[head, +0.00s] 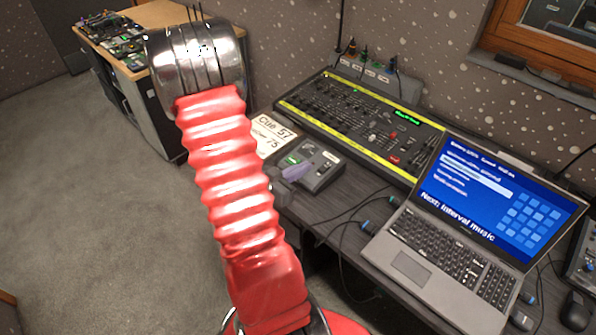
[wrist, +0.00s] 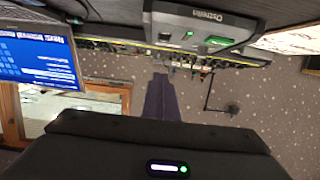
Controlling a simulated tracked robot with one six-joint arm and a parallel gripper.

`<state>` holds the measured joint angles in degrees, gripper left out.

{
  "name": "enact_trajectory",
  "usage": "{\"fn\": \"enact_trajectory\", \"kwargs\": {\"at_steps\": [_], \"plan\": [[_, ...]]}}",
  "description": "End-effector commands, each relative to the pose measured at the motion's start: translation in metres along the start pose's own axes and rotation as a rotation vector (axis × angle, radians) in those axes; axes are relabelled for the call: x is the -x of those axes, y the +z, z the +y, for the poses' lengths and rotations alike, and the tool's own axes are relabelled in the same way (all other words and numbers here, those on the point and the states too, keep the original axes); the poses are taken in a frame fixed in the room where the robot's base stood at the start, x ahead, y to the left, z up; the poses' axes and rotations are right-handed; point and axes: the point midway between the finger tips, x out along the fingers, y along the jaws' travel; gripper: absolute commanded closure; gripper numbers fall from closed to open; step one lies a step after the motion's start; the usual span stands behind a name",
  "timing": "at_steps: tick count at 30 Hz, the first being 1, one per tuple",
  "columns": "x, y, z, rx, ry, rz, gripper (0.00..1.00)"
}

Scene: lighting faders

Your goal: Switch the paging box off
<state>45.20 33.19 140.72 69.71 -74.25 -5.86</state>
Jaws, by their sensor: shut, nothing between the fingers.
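A small dark grey desk box (head: 322,170), which I take to be the paging box, sits on the desk in front of the fader console. It has a green patch on its top. In the wrist view the box (wrist: 205,28) appears upside down at the top, with a label, a small green light and a green switch-like part (wrist: 219,41). I cannot tell the switch's position. My gripper (head: 301,170) is shut and empty, its purple fingers at the near left side of the box, hiding part of it. The fingers also show in the wrist view (wrist: 160,80); contact is unclear.
A paper cue sheet (head: 270,132) lies behind the box. The long fader console (head: 350,115) with yellow edges stands behind. An open laptop (head: 440,250) is at the right, with cables (head: 345,225) between. Another desk (head: 150,25) stands at the back left.

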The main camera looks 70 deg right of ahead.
Motion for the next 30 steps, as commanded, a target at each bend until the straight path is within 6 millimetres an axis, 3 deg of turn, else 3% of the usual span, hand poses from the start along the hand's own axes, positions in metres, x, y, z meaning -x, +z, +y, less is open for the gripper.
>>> {"fn": "enact_trajectory", "kwargs": {"at_steps": [16,30], "plan": [[-0.07,0.0,0.001,-0.001,0.003,-0.001,1.0],[-0.076,0.038,0.0,0.002,-0.001,-0.002,1.0]]}}
